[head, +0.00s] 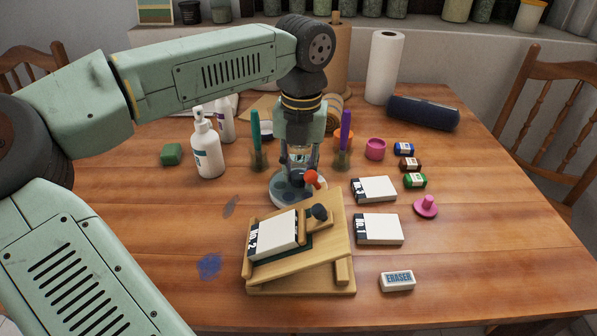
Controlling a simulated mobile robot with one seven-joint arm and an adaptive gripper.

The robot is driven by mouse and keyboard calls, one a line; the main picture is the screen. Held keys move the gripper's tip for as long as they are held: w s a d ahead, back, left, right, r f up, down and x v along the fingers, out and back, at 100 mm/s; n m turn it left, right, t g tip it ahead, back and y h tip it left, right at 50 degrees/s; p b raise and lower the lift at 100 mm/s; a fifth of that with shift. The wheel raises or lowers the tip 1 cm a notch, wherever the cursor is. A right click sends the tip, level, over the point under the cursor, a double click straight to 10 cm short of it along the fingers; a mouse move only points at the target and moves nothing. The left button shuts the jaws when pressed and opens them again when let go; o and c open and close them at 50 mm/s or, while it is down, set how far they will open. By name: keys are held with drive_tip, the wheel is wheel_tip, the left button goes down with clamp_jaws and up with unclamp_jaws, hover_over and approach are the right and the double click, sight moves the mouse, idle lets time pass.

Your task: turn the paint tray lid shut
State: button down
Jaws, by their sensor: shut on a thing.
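The paint tray (283,197) is a round, pale dish with dark blue patches, on the table in the middle of the head view. My gripper (299,172) points straight down over it and is shut on part of the paint tray lid; the fingers hide most of the grip. A red knob (311,177) shows at the tray's right side, close beside my fingers. How far round the lid is turned cannot be told, as my gripper covers the tray's far part.
A wooden stand (343,235) with a boxed block is just in front of the tray. Teal (256,135) and purple (345,130) upright items flank my gripper. A white pump bottle (207,150) stands left. White boxes (379,229) and an eraser (397,281) lie right. The front left table is mostly clear.

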sight(301, 174)
drive_tip(key=shift+s, duration=0.1)
idle(0.3)
drive_tip(key=c, duration=1.3)
unclamp_jaws()
drive_tip(key=shift+r, duration=0.1)
wheel_tip(301, 174, up, 12)
drive_tip(key=shift+d, duration=0.2)
